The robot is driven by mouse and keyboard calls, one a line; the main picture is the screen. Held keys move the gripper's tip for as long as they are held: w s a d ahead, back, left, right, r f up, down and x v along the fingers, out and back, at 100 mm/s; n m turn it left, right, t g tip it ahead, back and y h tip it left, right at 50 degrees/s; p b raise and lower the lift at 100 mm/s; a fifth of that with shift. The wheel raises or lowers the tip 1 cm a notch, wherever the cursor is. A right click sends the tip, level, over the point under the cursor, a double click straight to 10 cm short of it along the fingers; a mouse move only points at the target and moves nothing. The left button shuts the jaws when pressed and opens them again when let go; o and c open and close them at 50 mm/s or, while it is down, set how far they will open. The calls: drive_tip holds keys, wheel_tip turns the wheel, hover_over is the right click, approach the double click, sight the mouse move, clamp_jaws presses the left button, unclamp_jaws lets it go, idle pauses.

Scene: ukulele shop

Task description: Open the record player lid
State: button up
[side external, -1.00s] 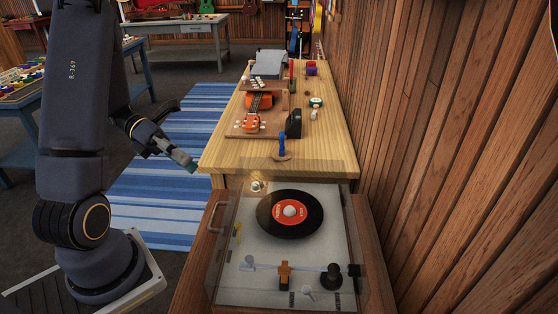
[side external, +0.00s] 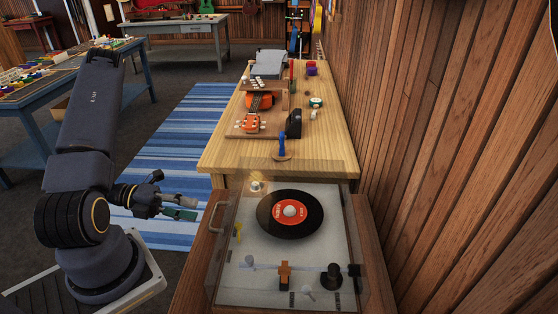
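The record player (side external: 340,205) stands at the bottom centre. Its clear lid (side external: 235,285) lies down over the deck and looks closed. A pale curved handle (side external: 214,218) is on the lid's left side. A black record with a red label (side external: 290,214) shows through the lid. My gripper (side external: 182,208) is left of the handle, apart from it, with its fingers pointing right toward the player. A green pad shows on one finger. The fingers overlap from this side, so their opening is unclear. I see nothing held.
A wooden bench (side external: 222,150) adjoins the player's far side, bearing an orange ukulele (side external: 253,118) and a blue-handled tool (side external: 282,147). A wooden plank wall (side external: 440,150) is close on the right. Open floor with a blue striped rug (side external: 160,150) lies left.

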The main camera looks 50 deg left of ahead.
sight(214, 213)
drive_tip(key=x, duration=0.7)
clamp_jaws()
drive_tip(key=shift+r, duration=0.1)
idle(0.5)
